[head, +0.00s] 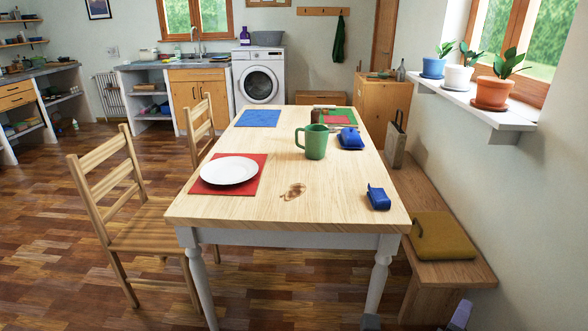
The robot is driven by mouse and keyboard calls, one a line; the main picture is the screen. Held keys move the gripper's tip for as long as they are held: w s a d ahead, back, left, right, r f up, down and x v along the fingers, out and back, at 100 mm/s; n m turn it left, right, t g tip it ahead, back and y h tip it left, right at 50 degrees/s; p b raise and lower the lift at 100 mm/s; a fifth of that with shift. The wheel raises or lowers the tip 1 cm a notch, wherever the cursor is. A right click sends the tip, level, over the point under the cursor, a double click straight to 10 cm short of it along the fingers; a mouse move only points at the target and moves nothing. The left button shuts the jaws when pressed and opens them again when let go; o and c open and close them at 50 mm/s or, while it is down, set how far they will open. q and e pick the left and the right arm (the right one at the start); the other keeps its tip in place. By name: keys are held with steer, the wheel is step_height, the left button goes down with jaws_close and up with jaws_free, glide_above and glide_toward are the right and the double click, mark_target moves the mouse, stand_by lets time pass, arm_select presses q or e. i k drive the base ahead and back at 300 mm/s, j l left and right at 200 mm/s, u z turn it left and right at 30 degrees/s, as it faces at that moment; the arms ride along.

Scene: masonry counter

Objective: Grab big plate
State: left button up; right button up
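A big white round plate (229,170) lies flat on a red placemat (212,189) at the left side of the wooden table. The plate is in full view and nothing lies on it.
The wooden table (240,209) also holds a green mug (316,143), two blue objects (350,139) (377,198) and a blue placemat (258,118). A chair (122,190) stands at the left; a bench (440,205) runs along the right. The table's front edge is clear.

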mark_target(230, 170)
steer(key=u, duration=0.5)
steer(key=i+j, duration=0.15)
steer(key=i, duration=0.4)
steer(key=i+j, duration=0.15)
steer(key=i, duration=0.35)
steer(key=i+j, duration=0.15)
steer(key=i, duration=0.4)
steer(key=i+j, duration=0.2)
steer(key=i, duration=0.3)
